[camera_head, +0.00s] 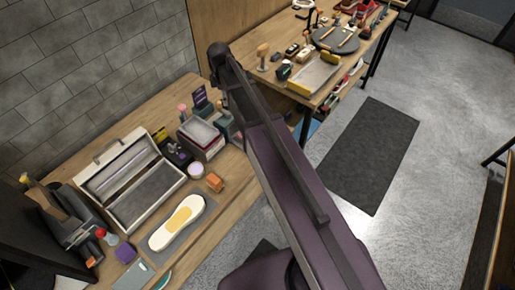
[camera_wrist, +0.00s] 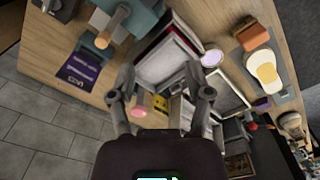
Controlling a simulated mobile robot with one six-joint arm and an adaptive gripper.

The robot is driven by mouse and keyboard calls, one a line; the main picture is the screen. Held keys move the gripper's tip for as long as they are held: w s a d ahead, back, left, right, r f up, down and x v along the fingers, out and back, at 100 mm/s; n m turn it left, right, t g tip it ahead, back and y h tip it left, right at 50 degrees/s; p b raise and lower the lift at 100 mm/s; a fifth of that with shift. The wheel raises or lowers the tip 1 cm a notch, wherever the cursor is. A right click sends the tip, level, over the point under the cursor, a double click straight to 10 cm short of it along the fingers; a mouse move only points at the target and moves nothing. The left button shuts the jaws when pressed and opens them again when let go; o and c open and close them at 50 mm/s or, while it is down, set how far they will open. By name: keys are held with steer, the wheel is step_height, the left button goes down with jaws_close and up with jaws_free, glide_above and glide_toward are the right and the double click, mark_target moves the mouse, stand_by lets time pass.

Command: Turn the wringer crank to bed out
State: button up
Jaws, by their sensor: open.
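A teal-grey device (camera_wrist: 145,18) with tan parts stands at the top of the wrist view. In the head view a teal-grey body (camera_head: 222,128) shows beside my arm, partly hidden by it. I cannot make out for certain which part is the wringer crank. My gripper (camera_wrist: 163,82) is open in the wrist view, its two fingers apart with nothing held between them. The teal-grey device lies beyond the left fingertip; I cannot judge the gap. In the head view my arm hides the fingers.
An open metal case (camera_head: 135,185) and a pale sole on a grey mat (camera_head: 178,222) lie on the wooden bench. An orange block (camera_head: 214,182) sits nearby. A purple card (camera_wrist: 78,72) lies beside the device. A second bench (camera_head: 345,80) holds several tools.

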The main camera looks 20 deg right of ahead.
steer(key=s+d+f+m+b, duration=0.3)
steer(key=s+f+m+b, duration=0.2)
steer(key=s+m, duration=0.3)
steer(key=s+d+f+m+b, duration=0.4)
steer(key=s+m, duration=0.4)
steer(key=s, duration=0.2)
step_height(320, 180, down, 2)
steer(key=shift+d+f+b, duration=0.1)
steer(key=shift+d+b, duration=0.15)
steer(key=shift+b, duration=0.65)
steer(key=shift+s, duration=0.1)
steer(key=shift+s+d+m, duration=0.1)
steer(key=shift+s+m, duration=0.2)
steer(key=shift+s, duration=0.1)
stand_by(0.6)
